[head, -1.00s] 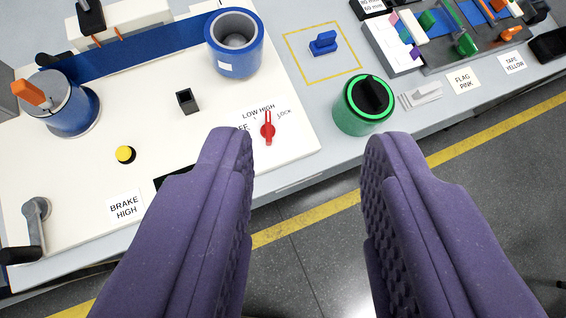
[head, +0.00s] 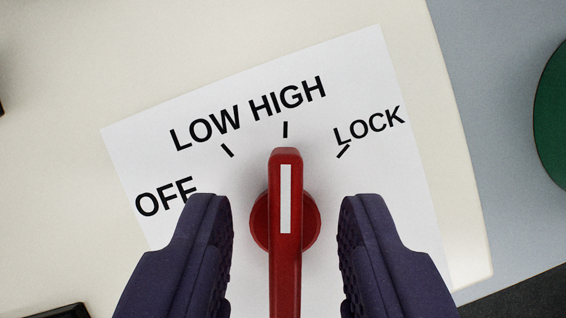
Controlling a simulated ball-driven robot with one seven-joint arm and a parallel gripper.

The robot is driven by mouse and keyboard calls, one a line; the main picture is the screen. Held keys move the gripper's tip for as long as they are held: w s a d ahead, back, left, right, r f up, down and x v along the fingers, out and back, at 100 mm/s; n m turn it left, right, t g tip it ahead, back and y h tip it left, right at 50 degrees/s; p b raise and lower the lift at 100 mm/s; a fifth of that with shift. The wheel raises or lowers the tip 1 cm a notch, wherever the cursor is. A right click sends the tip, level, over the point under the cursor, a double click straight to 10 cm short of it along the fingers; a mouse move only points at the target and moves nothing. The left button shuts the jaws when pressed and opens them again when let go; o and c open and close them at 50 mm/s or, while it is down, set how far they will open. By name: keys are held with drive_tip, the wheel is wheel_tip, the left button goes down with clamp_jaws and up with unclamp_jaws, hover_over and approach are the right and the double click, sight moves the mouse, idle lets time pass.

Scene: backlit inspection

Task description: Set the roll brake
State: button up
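The red brake knob (head: 285,225) sits on a white label plate (head: 350,75) marked OFF, LOW, HIGH and LOCK, each word shown with a tick except OFF, whose tick I cannot see. The knob's white stripe points up the picture at the HIGH tick. My gripper (head: 287,222) is open, one purple finger on each side of the knob's bar. Clear gaps show between both fingers and the bar. The left finger covers part of the plate near OFF. The lower end of the knob's bar runs out of the picture.
The cream panel (head: 60,60) surrounds the label and ends at a rounded edge on the right. Beyond it lies grey bench top (head: 500,110) with a dark green round thing (head: 555,120) at the picture's edge. A black piece (head: 55,312) shows at the lower left.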

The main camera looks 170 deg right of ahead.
drive_tip(key=shift+w+f, duration=0.15)
drive_tip(key=shift+f, duration=0.35)
clamp_jaws()
drive_tip(key=m, duration=0.2)
drive_tip(key=m+h+b, duration=0.1)
drive_tip(key=m, duration=0.1)
drive_tip(key=shift+a+h, duration=0.1)
drive_tip(key=shift+h, duration=0.2)
drive_tip(key=shift+m+h, duration=0.7)
drive_tip(key=shift+m, duration=1.3)
drive_tip(key=shift+p, duration=0.3)
